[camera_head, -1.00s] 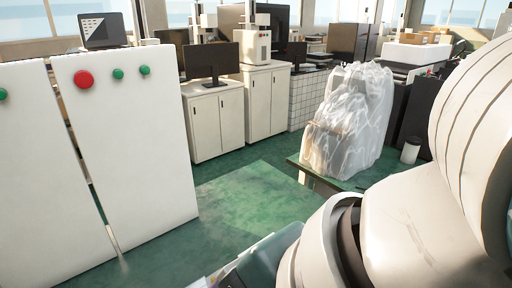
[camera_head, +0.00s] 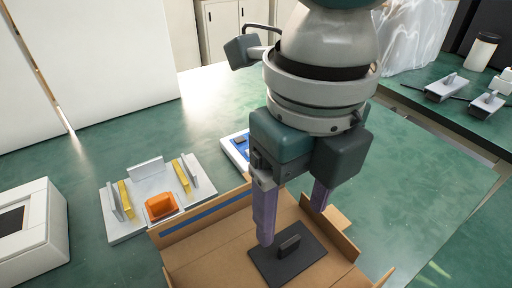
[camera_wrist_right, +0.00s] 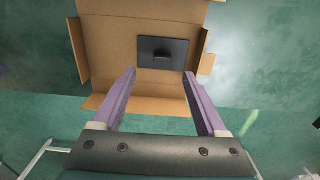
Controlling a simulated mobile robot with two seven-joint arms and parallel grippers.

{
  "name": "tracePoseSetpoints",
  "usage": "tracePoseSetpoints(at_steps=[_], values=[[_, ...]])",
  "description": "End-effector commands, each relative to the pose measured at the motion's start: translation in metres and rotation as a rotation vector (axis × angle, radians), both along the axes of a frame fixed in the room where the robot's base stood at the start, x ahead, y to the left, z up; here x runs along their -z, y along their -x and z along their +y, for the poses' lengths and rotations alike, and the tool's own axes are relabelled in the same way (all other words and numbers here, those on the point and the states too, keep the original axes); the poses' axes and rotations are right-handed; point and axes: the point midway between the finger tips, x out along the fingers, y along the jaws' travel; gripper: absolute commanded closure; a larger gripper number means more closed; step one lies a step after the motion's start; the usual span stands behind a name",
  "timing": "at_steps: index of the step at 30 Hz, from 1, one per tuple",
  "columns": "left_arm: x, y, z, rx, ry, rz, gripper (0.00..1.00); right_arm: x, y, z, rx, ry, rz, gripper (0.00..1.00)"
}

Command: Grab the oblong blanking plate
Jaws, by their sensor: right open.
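The oblong blanking plate (camera_head: 290,262) is a flat dark plate with a raised black grip on top. It lies in the open cardboard box (camera_head: 205,260). The right wrist view also shows the plate (camera_wrist_right: 175,58), ahead of the fingertips, with its grip in the middle. My right gripper (camera_head: 292,224) is open and empty, its purple fingers pointing down above the box. In the right wrist view its fingers (camera_wrist_right: 159,73) are spread wide and the plate shows beyond them. My left gripper is not in view.
A light fixture (camera_head: 150,190) with yellow strips and an orange block (camera_head: 161,206) stands left of the box. A blue-and-white item (camera_head: 236,150) is behind it. A white device (camera_head: 35,235) stands far left. Grey parts (camera_head: 446,88) lie at the right on another bench.

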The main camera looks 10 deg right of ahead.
Motion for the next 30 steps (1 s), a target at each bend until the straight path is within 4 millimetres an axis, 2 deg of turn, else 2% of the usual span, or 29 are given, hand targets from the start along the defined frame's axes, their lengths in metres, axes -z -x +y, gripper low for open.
tracePoseSetpoints(at_steps=[1,12,16,22,23,30], values=[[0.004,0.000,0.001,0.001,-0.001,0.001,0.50,0.010,0.000,0.000,0.001,-0.001,0.000,0.25],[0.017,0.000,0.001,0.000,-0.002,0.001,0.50,0.062,-0.002,-0.004,0.002,0.000,0.001,0.25],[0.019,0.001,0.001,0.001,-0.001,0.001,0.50,0.071,-0.002,-0.004,0.000,0.000,-0.002,0.25],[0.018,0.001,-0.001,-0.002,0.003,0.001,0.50,0.071,-0.002,-0.004,0.000,-0.001,-0.002,0.25],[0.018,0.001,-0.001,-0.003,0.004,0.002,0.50,0.071,-0.002,-0.004,0.001,-0.001,-0.002,0.26],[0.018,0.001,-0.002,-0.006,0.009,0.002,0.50,0.070,-0.002,-0.004,0.001,-0.001,-0.002,0.53]])
